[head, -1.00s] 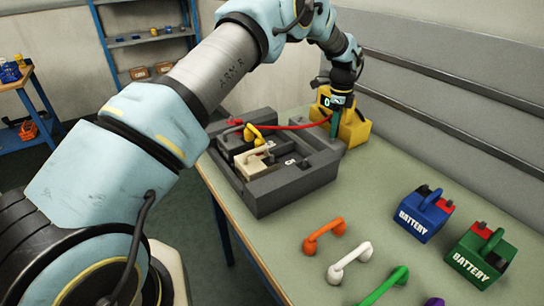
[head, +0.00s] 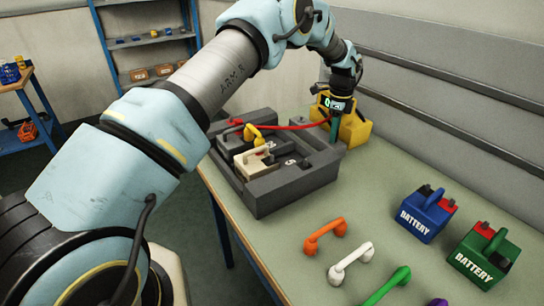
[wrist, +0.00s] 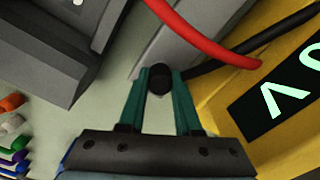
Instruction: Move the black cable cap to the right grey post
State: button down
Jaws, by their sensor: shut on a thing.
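My gripper (wrist: 160,82), with teal fingers, is shut on the black cable cap (wrist: 160,77) in the wrist view. The cap's black cable (wrist: 235,50) runs right, over the yellow box. In the head view my gripper (head: 334,138) points down between the dark grey tray (head: 290,190) and the yellow box (head: 356,130); the cap is too small to make out there. The tray holds a cream battery (head: 256,163) with a handle. The grey posts are too small or hidden to tell apart in either view.
A red cable (head: 290,126) runs from the tray towards the yellow box. A yellow link (head: 254,134) stands on the tray. Orange (head: 324,235), white (head: 350,262) and green (head: 388,285) links lie in front, with blue (head: 427,214) and green (head: 484,254) batteries to the right.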

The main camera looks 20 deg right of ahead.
jog(key=c, duration=0.5)
grip_release()
jog(key=shift+o, duration=0.2)
jog(key=o, duration=0.4)
jog(key=shift+r+p, duration=2.2)
jog(key=shift+r, duration=2)
